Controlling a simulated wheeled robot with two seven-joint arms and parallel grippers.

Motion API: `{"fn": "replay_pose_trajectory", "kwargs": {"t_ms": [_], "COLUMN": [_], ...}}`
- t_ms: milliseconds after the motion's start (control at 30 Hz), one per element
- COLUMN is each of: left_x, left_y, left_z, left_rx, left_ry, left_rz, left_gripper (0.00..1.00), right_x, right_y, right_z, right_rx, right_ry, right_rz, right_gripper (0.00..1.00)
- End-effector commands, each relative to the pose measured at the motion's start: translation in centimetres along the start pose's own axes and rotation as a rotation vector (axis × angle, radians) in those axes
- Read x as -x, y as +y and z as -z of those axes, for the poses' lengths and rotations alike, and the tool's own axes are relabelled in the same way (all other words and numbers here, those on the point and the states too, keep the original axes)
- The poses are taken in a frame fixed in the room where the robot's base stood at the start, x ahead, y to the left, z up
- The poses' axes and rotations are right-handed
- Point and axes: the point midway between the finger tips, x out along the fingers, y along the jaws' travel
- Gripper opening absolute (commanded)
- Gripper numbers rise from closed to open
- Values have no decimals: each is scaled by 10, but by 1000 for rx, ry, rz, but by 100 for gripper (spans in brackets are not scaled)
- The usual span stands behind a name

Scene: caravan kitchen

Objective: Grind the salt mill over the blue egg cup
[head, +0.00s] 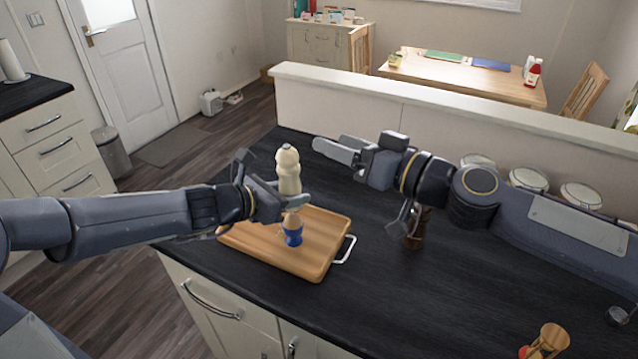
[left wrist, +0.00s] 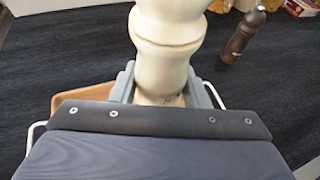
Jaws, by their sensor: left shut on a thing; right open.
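The cream salt mill (head: 288,170) is upright in my left gripper (head: 284,202), which is shut on its lower part. The mill also fills the top middle of the left wrist view (left wrist: 168,40), between the two fingers (left wrist: 162,92). The blue egg cup (head: 292,238) stands on the wooden board with a brown egg in it. In the head view the gripper and mill appear just above the egg; the exact gap and alignment are hard to tell. My right gripper (head: 338,151) is open and empty, to the right of the mill.
The wooden board (head: 255,250) has a white handle at its right. A dark brown mill (left wrist: 241,37) stands on the black worktop, partly hidden by my right arm in the head view (head: 413,240). Several round-lidded jars (head: 581,195) stand along the low wall.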

Motion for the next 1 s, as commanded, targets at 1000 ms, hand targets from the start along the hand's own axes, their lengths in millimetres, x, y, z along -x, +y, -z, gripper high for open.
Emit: {"fn": "replay_pose_trajectory", "kwargs": {"t_ms": [1000], "left_x": [19], "left_y": [0], "left_z": [-47], "left_rx": [-1], "left_ry": [-1], "left_rz": [0], "left_gripper": [20], "right_x": [0], "right_y": [-17], "right_z": [43], "right_rx": [0], "right_ry": [0], "right_rz": [0], "right_gripper": [60]}}
